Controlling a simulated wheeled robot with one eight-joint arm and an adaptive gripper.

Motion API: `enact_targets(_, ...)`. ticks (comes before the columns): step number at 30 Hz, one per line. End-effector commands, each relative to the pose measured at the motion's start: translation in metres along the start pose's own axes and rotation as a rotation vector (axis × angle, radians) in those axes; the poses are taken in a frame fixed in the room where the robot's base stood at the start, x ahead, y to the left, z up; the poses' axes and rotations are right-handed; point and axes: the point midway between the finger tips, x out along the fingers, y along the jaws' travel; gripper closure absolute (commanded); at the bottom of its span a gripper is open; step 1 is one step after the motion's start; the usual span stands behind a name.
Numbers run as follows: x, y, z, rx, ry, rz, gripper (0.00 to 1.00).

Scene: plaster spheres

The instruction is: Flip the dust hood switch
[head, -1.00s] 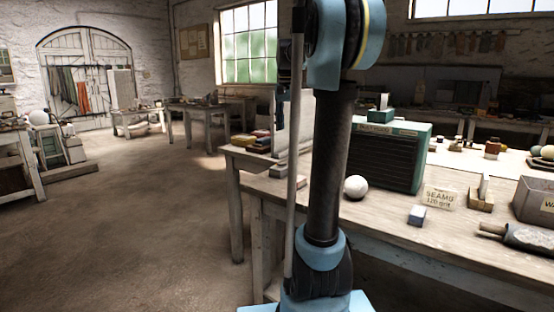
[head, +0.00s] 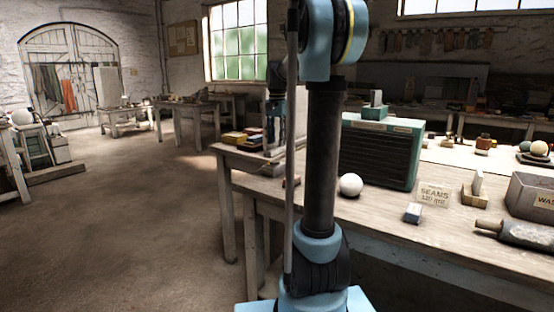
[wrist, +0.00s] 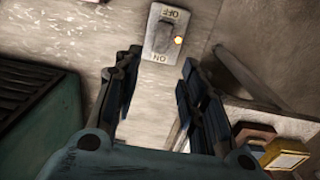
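The switch (wrist: 166,36) shows in the wrist view as a pale plate on a whitish, worn surface. It appears upside down, with OFF at the top, ON at the bottom, a dark lever between them and a glowing orange-red light beside it. I cannot tell the lever's position for certain. My gripper (wrist: 158,60) is open and empty, its two fingers apart on either side of the plate's lower end in the picture. The green slatted dust hood (head: 378,152) stands on the bench; its slats also show at left in the wrist view (wrist: 28,100). The switch cannot be made out in the head view.
Yellow and dark blocks (wrist: 282,155) lie at lower right in the wrist view. Open floor lies at left.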

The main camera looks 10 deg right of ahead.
Motion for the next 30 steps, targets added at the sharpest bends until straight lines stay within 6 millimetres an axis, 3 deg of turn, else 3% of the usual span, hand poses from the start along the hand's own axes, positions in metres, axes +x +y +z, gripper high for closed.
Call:
enact_targets(9,0.053,0.000,0.000,0.000,0.000,0.000,0.62)
enact_targets(15,0.074,0.000,0.000,0.000,0.000,0.000,0.62)
enact_targets(28,0.081,0.000,0.000,0.000,0.000,0.000,0.62)
enact_targets(30,0.081,0.000,0.000,0.000,0.000,0.000,0.75)
